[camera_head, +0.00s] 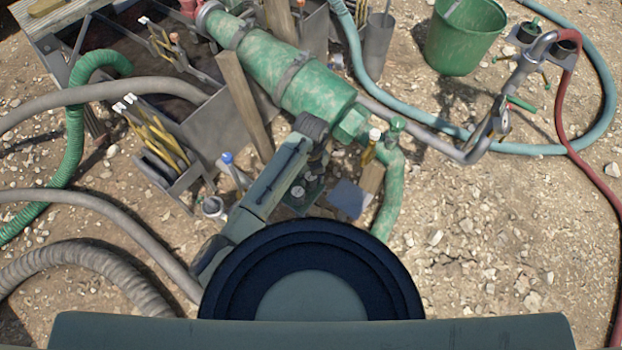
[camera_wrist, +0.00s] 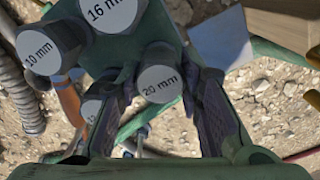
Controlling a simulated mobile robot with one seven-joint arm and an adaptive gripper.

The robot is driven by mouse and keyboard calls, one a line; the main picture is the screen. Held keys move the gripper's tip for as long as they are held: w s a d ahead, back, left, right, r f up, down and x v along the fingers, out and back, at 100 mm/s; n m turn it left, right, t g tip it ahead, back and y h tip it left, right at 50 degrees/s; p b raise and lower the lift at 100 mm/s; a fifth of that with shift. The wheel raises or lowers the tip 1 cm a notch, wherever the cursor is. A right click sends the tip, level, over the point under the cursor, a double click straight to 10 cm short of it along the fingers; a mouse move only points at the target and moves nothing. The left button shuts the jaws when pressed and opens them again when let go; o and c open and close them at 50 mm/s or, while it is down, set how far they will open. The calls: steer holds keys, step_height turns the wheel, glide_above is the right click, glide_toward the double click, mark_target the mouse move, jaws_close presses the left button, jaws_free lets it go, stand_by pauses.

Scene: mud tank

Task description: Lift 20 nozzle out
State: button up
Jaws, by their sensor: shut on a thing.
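The 20 mm nozzle (camera_wrist: 160,83), dark with a white round label on its end, sits between the two dark finger pads of my gripper (camera_wrist: 163,105) in the wrist view. My gripper is shut on it. Beside it are the 16 mm nozzle (camera_wrist: 108,12) and the 10 mm nozzle (camera_wrist: 40,52). Another labelled nozzle (camera_wrist: 90,111) is partly hidden by the left finger. A green rack (camera_wrist: 128,50) shows around them. I cannot tell whether the 20 mm nozzle is still seated. In the head view my arm hides much of the rack (camera_head: 303,207).
A large green pipe body (camera_head: 285,70) lies just behind my arm. A green curved pipe (camera_head: 388,200) stands right of the rack. Left are a metal tank (camera_head: 205,125) with yellow-handled tools (camera_head: 160,135) and grey hoses (camera_head: 90,205). A green bucket (camera_head: 465,40) stands at the back right.

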mark_target(311, 176)
step_height(311, 176, up, 10)
steer(key=shift+b, duration=0.85)
